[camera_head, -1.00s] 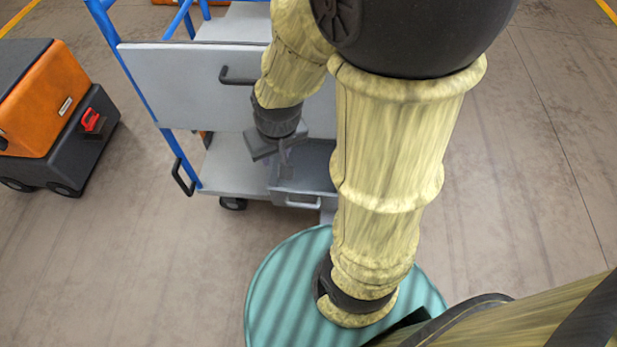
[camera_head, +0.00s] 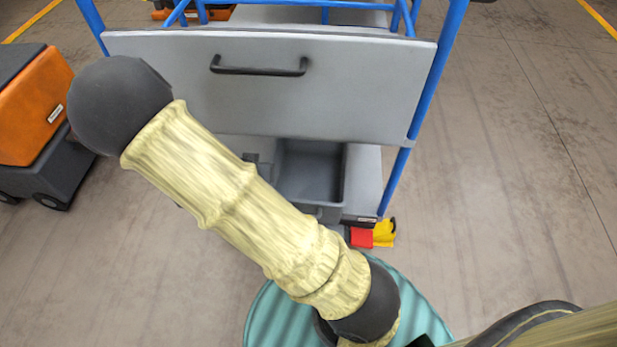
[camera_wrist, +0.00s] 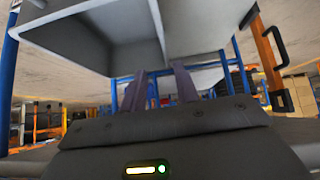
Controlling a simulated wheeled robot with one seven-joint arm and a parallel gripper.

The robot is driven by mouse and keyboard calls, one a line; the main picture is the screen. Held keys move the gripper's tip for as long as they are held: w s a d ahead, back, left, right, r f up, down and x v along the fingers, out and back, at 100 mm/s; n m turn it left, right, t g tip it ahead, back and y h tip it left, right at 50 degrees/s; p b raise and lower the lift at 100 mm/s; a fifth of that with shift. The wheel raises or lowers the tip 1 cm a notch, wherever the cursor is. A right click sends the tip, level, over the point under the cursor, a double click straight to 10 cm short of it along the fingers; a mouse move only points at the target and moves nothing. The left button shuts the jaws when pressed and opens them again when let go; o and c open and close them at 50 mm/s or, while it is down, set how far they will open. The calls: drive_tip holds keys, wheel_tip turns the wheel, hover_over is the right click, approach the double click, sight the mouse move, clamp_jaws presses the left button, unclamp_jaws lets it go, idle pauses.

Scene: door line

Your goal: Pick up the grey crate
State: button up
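The grey crate (camera_head: 310,170) sits on the lower shelf of a blue-framed trolley, open side up, below a grey panel. My arm crosses in front of its lower left part. In the head view, only a small dark piece of my gripper (camera_head: 252,158) shows, at the crate's left, mostly hidden behind my arm. In the wrist view, the two fingers of my gripper (camera_wrist: 160,85) stand apart with nothing visible between them. A grey open box with a dark inside (camera_wrist: 85,45), apparently the crate, fills the upper left there. I cannot tell whether the fingers touch it.
The trolley's grey panel (camera_head: 330,95) with a black handle hangs above the crate. A blue post (camera_head: 428,90) stands at the right. A red and yellow thing (camera_head: 382,233) is by the trolley's lower right corner. An orange and black vehicle (camera_head: 35,110) stands left. The floor at right is clear.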

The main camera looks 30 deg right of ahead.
drive_tip(key=shift+w+d+r+t, duration=0.1)
drive_tip(key=shift+w+d+t, duration=0.05)
drive_tip(key=shift+w+t, duration=0.15)
drive_tip(key=b, duration=0.7)
approach(272, 161)
drive_tip(key=x, duration=0.4)
drive_tip(key=shift+w+d+f, duration=0.25)
drive_tip(key=shift+w+f, duration=0.1)
drive_tip(key=shift+w, duration=0.05)
drive_tip(key=b+x, duration=0.4)
drive_tip(key=x, duration=0.1)
drive_tip(key=shift+s+f, duration=0.1)
drive_tip(key=shift+f, duration=0.1)
